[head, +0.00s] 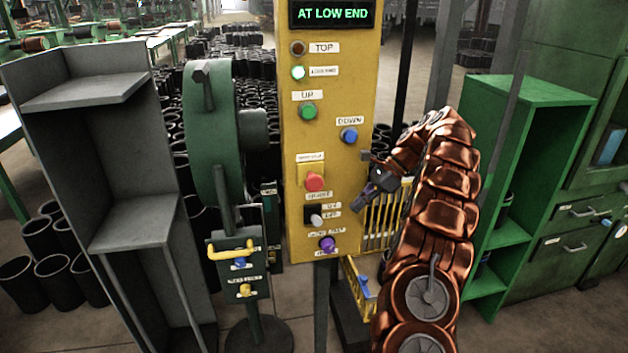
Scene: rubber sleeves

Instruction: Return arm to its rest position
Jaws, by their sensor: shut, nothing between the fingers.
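My arm, with copper-coloured segments, rises at the right of the head view and bends over to the left. My gripper (372,201) is at its end, in front of the right edge of the yellow control panel (340,180). It is shut and holds nothing. It is right of the red mushroom button (315,181) and below the blue button (349,136). I cannot tell whether it touches the panel.
A dark grey shelf unit (110,170) stands at the left, beside a green wheel machine (210,140). A green open cabinet (530,95) stands close to my arm on the right. A yellow cage (383,225) is behind my gripper. Several black sleeves (52,275) stand on the floor.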

